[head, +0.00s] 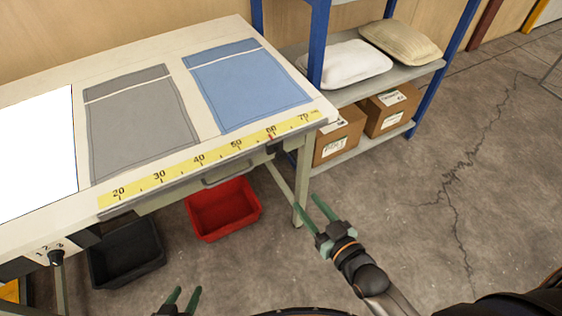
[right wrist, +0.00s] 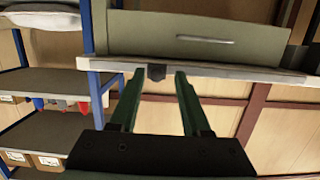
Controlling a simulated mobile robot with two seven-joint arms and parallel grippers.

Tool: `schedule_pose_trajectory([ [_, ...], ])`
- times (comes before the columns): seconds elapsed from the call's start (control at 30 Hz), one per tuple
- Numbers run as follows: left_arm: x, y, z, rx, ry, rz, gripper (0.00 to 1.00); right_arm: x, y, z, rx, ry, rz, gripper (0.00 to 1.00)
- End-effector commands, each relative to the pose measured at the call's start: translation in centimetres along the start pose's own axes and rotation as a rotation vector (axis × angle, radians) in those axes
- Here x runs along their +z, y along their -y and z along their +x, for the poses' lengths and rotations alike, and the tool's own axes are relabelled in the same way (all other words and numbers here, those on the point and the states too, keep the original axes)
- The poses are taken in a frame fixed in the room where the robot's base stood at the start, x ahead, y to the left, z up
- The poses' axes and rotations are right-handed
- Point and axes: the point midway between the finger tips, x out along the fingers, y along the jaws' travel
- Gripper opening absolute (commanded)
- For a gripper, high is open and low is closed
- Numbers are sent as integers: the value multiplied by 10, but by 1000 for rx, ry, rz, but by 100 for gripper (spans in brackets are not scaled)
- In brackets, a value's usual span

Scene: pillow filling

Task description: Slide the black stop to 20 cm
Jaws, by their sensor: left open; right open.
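The black stop (head: 270,149) is a small dark block on the table's front edge, just below the 60 mark of the yellow scale (head: 160,177). It also shows in the right wrist view as a black block (right wrist: 156,73), seen between my fingertips but beyond them. The 20 mark (head: 119,192) is at the scale's left end. My right gripper (head: 306,201) is open and empty, in front of the table's right corner and apart from the stop. My left gripper (head: 188,292) is open and empty at the bottom edge of the head view, its lower part cut off.
A grey cover (head: 140,125) and a blue cover (head: 248,85) lie flat on the table. A drawer handle (head: 230,173) sits under the edge. Red (head: 222,208) and black (head: 125,253) bins stand below. A blue-framed shelf (head: 318,45) stands at the right. Floor right of it is clear.

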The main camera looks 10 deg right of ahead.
Motion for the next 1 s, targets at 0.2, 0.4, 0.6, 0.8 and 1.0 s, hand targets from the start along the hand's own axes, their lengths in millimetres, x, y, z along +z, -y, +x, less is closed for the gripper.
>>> schedule_pose_trajectory([
  [0.2,12,0,10,2,4,0,50,-31,-4,17,-7,-186,-19,68],
  [0.4,10,-1,9,3,3,0,50,-38,-4,37,-7,-193,-18,68],
  [0.6,10,-1,10,4,1,0,50,-45,-3,75,-6,-193,-18,68],
  [0.8,10,-2,12,6,-1,1,50,-51,-3,109,-7,-191,-18,68],
  [1.0,10,-3,13,9,0,1,50,-54,-3,131,-7,-187,-19,68],
])
